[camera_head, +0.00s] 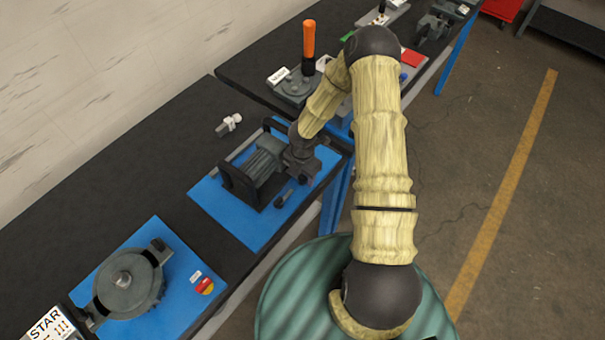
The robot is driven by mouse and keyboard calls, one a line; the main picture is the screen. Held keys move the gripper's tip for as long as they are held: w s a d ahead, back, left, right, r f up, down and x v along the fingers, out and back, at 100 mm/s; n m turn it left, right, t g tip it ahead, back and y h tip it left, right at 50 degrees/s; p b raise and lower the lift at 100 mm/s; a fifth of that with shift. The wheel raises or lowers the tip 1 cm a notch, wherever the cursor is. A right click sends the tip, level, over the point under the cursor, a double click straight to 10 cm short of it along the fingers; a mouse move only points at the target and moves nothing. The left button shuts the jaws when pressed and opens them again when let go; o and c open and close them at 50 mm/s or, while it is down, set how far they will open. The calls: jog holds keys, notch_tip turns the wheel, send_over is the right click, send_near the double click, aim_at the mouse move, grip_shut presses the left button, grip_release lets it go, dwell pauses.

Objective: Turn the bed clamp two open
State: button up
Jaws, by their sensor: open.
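A dark grey ribbed machine unit (262,165) with black end frames sits on a blue base plate (238,222) on the middle of the bench. A small dark lever-like part (284,198) lies at its front right side; it may be a bed clamp, but I cannot tell which one. My gripper (301,172) points down at the right end of the unit, close behind this part. Its jaws are open, though the fingertips are small and dark against the machine. I cannot tell whether they touch anything. My wrist and forearm hide part of the unit's right end.
A round grey device (130,283) on another blue plate stands at the near left, beside a STAR sign (50,325). A small pale fitting (229,124) lies behind the unit. An orange-handled device (308,45) stands on the far bench. The floor at right is clear.

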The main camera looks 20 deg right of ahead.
jog(key=c, duration=1)
jog(key=shift+m+b, duration=0.3)
jog(key=shift+b, duration=0.15)
jog(key=m+b, duration=0.2)
jog(key=shift+f+m, duration=0.1)
jog(key=shift+m, duration=0.2)
jog(key=m+b, duration=0.2)
jog(key=m, duration=0.3)
jog(key=shift+a+b, duration=0.2)
jog(key=shift+b, duration=0.15)
jog(key=m+b, duration=0.2)
jog(key=m, duration=0.3)
jog(key=shift+a+m, duration=0.1)
jog(key=shift+m, duration=0.3)
jog(key=shift+m+b, duration=0.85)
jog(key=shift+m, duration=1.05)
